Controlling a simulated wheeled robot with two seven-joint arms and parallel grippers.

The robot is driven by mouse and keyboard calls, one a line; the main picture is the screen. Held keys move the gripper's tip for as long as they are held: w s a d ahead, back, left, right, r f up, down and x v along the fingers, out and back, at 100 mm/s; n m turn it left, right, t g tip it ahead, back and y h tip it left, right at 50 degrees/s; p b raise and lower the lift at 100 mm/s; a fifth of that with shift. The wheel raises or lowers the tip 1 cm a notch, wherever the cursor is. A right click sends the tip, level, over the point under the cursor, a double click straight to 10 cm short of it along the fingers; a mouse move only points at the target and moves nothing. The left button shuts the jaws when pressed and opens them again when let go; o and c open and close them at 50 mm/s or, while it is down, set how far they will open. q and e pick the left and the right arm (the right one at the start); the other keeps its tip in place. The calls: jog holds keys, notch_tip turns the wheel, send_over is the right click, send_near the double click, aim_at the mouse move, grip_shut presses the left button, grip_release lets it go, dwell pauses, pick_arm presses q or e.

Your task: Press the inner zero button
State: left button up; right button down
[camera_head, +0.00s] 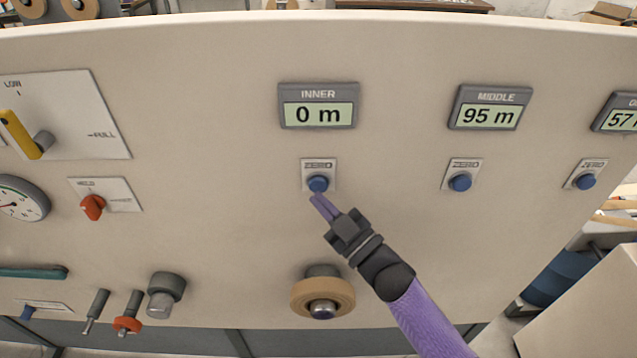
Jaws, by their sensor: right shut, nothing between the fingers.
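The inner zero button (317,183) is a blue round button on a small pale plate marked ZERO. It sits on the cream panel (400,225), below the INNER display (317,107), which reads 0 m. My right gripper (317,198) comes in from the lower right on a purple arm. Its thin purple fingers are shut and empty. Their tips are at the lower edge of the button in the picture; I cannot tell whether they touch it. My left gripper is not in view.
The MIDDLE display (489,108) reads 95 m, with its blue button (460,183) below. Another blue button (585,181) is at the right. A tan roller (322,296) protrudes below my gripper. A yellow lever (20,135) and red knob (92,207) are left.

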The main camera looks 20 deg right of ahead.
jog(key=s+p, duration=0.1)
jog(key=s, duration=0.1)
jog(key=s+a+p, duration=0.1)
jog(key=s, duration=0.1)
jog(key=shift+s+a, duration=0.2)
jog(key=shift+s, duration=0.2)
dwell(0.7)
jog(key=s+d+f+m+g+h+b, duration=0.2)
jog(key=s+f+g+h, duration=0.15)
jog(key=f, duration=0.75)
jog(key=s+d+f+m+g+h+b, duration=0.1)
jog(key=s+f+m+g+h+b, duration=0.2)
jog(key=f, duration=0.8)
jog(key=s+d+f+m+g+h+b, duration=0.15)
jog(key=s+f, duration=0.25)
jog(key=f, duration=0.8)
jog(key=s+f+g+b, duration=0.2)
jog(key=s+f, duration=0.3)
jog(key=s, duration=0.3)
jog(key=s+d+f+m+g+h+b, duration=0.1)
jog(key=s+f+g, duration=0.4)
jog(key=s, duration=0.4)
jog(key=s+d+f+m+g+h+b, duration=0.1)
jog(key=s+f+g+b, duration=0.1)
jog(key=s+f, duration=0.3)
jog(key=s+g, duration=0.1)
jog(key=s, duration=0.2)
jog(key=shift+s+f+b, duration=0.25)
jog(key=shift+f+b, duration=0.05)
